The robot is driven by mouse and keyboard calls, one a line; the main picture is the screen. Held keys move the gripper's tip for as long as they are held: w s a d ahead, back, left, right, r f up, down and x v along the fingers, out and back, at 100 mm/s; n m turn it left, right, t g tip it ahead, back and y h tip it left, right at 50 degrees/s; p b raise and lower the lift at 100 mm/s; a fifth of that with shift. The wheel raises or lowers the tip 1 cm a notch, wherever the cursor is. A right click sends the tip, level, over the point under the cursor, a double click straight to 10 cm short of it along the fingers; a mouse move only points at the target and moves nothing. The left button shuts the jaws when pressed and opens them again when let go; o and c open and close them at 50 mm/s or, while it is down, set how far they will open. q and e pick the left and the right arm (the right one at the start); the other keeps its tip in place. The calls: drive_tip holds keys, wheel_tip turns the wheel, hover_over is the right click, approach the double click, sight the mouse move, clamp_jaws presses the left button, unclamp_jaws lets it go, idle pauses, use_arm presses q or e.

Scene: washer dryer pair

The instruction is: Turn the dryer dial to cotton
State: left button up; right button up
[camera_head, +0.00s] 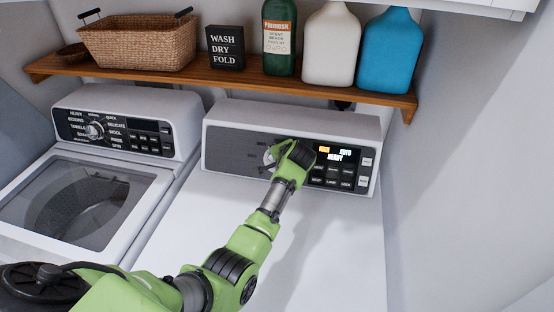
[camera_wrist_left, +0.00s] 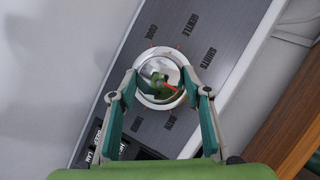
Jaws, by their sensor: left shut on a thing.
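The dryer is the right-hand machine, with a grey control panel (camera_head: 228,150) on its back. Its silver dial (camera_wrist_left: 160,79) sits mid-panel with a red mark on its face. In the wrist view labels ring it, among them GENTLE, SHIRTS and COOL; others are too blurred to read. My left gripper (camera_wrist_left: 160,75) is shut on the dial, one finger on each side of its rim. In the head view the left gripper (camera_head: 276,153) hides most of the dial. The dryer display (camera_head: 336,155) reads AUTO READY. My right gripper is not in view.
The washer (camera_head: 125,130) with its own dial stands at left. A wooden shelf (camera_head: 215,80) above holds a basket (camera_head: 138,43), a black sign (camera_head: 225,47), a green bottle (camera_head: 279,40), a white jug (camera_head: 330,45) and a blue jug (camera_head: 389,50). A wall bounds the right.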

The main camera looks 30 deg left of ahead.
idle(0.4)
use_arm(q)
drive_tip(key=o, duration=1.1)
drive_tip(key=v, duration=1.2)
drive_tip(key=shift+a, duration=0.15)
